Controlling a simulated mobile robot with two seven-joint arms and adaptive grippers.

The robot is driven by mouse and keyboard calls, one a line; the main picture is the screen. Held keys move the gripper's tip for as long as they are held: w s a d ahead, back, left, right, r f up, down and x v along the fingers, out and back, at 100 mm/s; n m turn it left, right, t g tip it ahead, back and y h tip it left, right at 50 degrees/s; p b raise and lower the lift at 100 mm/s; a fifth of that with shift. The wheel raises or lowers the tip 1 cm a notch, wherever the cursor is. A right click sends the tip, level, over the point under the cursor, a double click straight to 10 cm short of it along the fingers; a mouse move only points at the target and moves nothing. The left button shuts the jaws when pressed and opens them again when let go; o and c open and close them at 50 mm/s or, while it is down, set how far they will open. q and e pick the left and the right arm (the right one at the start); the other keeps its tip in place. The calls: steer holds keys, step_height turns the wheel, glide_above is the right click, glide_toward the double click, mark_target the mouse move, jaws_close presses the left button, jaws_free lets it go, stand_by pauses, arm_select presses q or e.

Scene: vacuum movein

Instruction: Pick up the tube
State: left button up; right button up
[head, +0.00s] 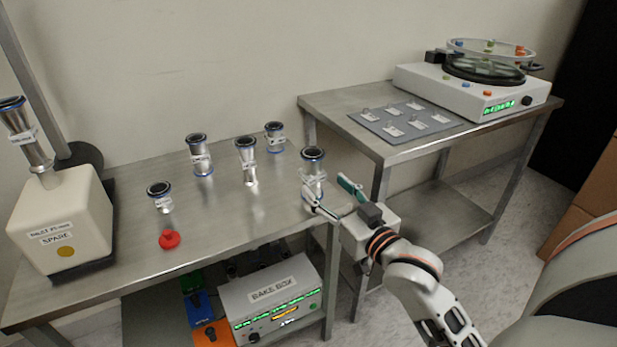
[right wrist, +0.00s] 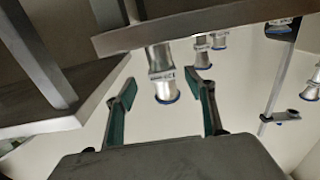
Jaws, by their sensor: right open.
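Several metal tubes with dark, blue-edged flanges stand on the left steel table. The nearest to my right gripper is the tube (head: 312,165) at the table's right end. My right gripper (head: 326,192) is open beside it, fingers pointing at it. In the right wrist view this tube (right wrist: 161,62) shows between the two green-padded fingers, with a gap on each side. Its label is too small to read. Other tubes are the back-right one (head: 275,137), the middle one (head: 246,160), the back-left one (head: 198,155) and the short front-left one (head: 160,196). My left gripper is not in view.
A red knob (head: 169,239) lies near the front edge. A white box marked SPARE (head: 62,225) stands at the left. A bake box (head: 272,305) sits below. The right table (head: 345,105) holds a grey mat with labelled pieces and a white device (head: 470,92).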

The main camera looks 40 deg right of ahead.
mark_target(318, 182)
steer(key=shift+x, duration=0.9)
steer(key=w+b, duration=0.1)
steer(key=w, duration=0.2)
steer(key=shift+d+f+b, duration=0.1)
steer(key=shift+f+b, duration=0.25)
steer(key=shift+w+d+r, duration=0.15)
steer(key=shift+w, duration=0.45)
steer(key=shift+w+r, duration=0.1)
steer(key=shift+w, duration=0.05)
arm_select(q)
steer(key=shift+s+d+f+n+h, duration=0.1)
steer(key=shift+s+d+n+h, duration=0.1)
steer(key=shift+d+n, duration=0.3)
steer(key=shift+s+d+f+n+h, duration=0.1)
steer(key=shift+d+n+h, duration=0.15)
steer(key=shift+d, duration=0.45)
arm_select(e)
steer(key=c, duration=1.3)
